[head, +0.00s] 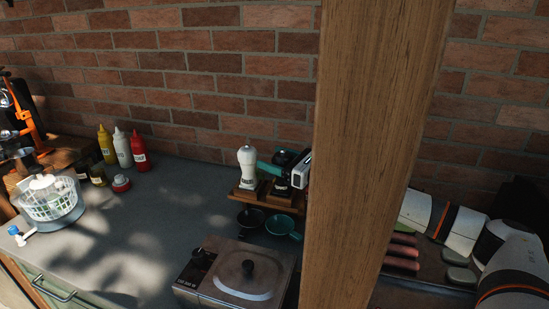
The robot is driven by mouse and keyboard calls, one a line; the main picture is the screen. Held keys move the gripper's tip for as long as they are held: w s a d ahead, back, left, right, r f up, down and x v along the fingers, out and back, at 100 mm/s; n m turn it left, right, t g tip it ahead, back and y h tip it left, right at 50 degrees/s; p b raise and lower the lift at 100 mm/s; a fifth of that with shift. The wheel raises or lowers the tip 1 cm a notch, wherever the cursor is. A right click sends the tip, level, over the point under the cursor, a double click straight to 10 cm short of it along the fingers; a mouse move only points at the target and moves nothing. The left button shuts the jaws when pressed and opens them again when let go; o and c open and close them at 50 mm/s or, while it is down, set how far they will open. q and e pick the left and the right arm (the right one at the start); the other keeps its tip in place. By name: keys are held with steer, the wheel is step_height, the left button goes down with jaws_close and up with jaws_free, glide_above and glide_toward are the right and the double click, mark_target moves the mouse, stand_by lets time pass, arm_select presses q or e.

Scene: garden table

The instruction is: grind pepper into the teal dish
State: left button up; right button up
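The teal dish (284,228) is a small open dish on the grey counter, just in front of a small wooden stand and beside a black dish (251,218). On the stand (249,196) are a white mill (248,172) at left and a dark mill (281,187) at right, both upright. My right gripper (280,166) comes in from behind the wooden post and is at the upper part of the dark mill. The post hides much of it, and I cannot tell whether its fingers press on the mill. My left gripper is not in view.
A thick wooden post (375,150) blocks the right middle. A lidded cooker (245,272) stands in front of the dishes. Yellow, white and red bottles (138,150) stand by the brick wall. A salad spinner (51,199) is at left. The counter (165,220) between is clear.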

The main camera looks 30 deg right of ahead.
steer(key=c, duration=1)
steer(key=shift+f+n+y+b, duration=0.1)
steer(key=shift+n+y+b, duration=0.25)
steer(key=shift+y, duration=0.15)
steer(key=shift+a+f+n+g+y+b, duration=0.1)
steer(key=shift+n+g+y+b, duration=0.45)
steer(key=shift+g+y+b, duration=0.25)
steer(key=n+g+y+b, duration=0.2)
steer(key=g+y+b, duration=0.1)
steer(key=n+g+y+b, duration=0.1)
steer(key=n+b, duration=0.1)
steer(key=shift+s+a+g+y, duration=0.25)
steer(key=shift+g+y, duration=0.05)
steer(key=n+g+b, duration=0.1)
steer(key=n+g+y+b, duration=0.1)
steer(key=shift+s+a+g, duration=0.1)
steer(key=shift+s+g, duration=0.05)
steer(key=shift+g, duration=0.15)
steer(key=shift+s+n+g+y+b, duration=0.15)
steer(key=shift+n+g+y+b, duration=0.65)
steer(key=shift+g, duration=0.4)
steer(key=shift+n+g, duration=0.3)
